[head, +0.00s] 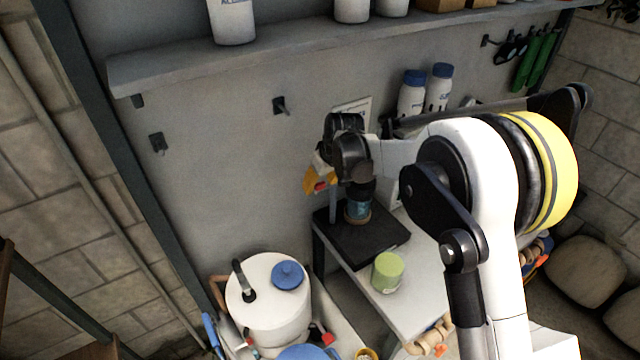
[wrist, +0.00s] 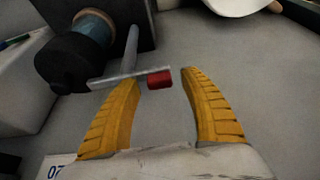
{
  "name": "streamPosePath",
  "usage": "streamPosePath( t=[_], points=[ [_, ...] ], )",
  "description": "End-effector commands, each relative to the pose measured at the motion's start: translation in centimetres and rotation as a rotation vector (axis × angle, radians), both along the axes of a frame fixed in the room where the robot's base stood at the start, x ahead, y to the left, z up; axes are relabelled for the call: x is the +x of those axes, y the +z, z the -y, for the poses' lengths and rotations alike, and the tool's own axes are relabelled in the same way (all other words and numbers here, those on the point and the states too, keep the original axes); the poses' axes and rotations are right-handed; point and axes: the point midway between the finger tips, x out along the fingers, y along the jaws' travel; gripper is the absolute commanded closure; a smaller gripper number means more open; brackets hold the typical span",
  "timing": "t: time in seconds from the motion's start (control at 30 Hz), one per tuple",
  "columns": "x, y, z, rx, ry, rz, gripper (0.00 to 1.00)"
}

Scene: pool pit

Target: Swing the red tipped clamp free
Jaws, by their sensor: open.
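The clamp is a thin grey metal bar (wrist: 130,77) on a grey post (wrist: 131,48), with a red cylindrical tip (wrist: 159,80) at its end. In the wrist view my gripper (wrist: 160,76) is open, its yellow ribbed fingers on either side of the red tip. The bar crosses the left fingertip; I cannot tell whether they touch. In the head view my gripper (head: 318,183) is beside the clamp post (head: 333,206), with the bar largely hidden by my arm. A dark-topped blue jar (head: 358,210) stands beside the post; it also shows in the wrist view (wrist: 93,26).
A white tank (head: 267,300) with a blue cap stands lower left. A grey wall and shelf (head: 260,48) rise behind.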

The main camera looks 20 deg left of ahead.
Motion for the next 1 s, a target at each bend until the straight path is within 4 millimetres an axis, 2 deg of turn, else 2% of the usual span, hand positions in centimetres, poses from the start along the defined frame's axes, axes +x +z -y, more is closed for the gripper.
streamPosePath(
  t=[0.23,0.4,0.77,1.0],
  points=[
    [0.0,-0.04,-0.02,0.0,0.0,0.0,0.49],
    [0.0,-0.02,-0.01,0.0,0.0,0.0,1.0],
    [-0.12,-0.1,0.17,0.001,0.037,-0.001,1.0],
    [-0.48,-0.21,0.77,0.001,0.173,-0.002,1.0]
  ],
)
